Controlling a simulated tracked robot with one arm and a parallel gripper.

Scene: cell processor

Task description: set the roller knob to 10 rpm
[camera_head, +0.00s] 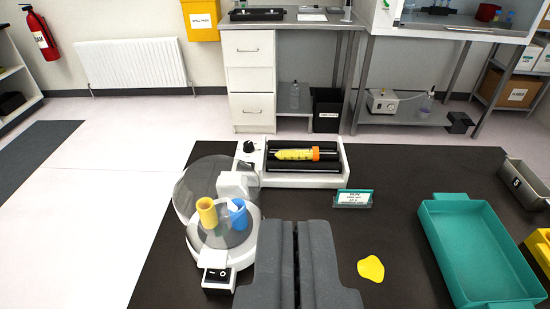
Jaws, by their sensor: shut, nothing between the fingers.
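The roller mixer (302,180) stands toward the back of the dark bench, with black rollers in a white body. Its roller knob (249,146) is a small black knob on the white panel at the roller's left end. The knob's setting is too small to read. A tube with yellow contents and an orange cap (293,154) lies on the rollers. My gripper (296,222) is shut and empty at the bottom middle, in front of the roller and right of the knob in the picture. It appears apart from both.
A small centrifuge (218,262) with a clear raised lid and yellow and blue inserts stands left of my gripper. A small sign (353,198), a yellow spill (371,268) and a teal tray (436,239) lie to the right. Dark bench surface is bare between spill and tray.

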